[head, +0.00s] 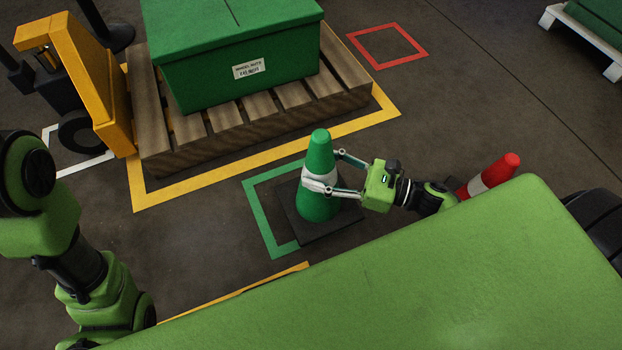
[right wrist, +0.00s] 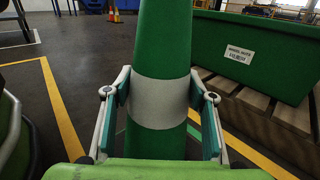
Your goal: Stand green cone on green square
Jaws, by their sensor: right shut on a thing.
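The green cone (head: 319,155) with a white band and a dark square base stands upright, its base overlapping the green square outline (head: 258,222) on the floor. The square's left side and parts of its top and bottom edges show; the base hides the rest. My right gripper (head: 325,178) is shut on the cone around its white band. In the right wrist view the cone (right wrist: 161,45) stands between the two fingers, which press on the band. I cannot tell whether the base touches the floor. My left arm is at the left of the head view, but its gripper is out of view.
A green bin (head: 240,60) sits on a wooden pallet (head: 205,140) inside a yellow outline behind the cone. A yellow pallet jack (head: 85,75) stands at the left. An orange-red cone (head: 491,174) is at the right, and an empty red square (head: 388,46) is at the back.

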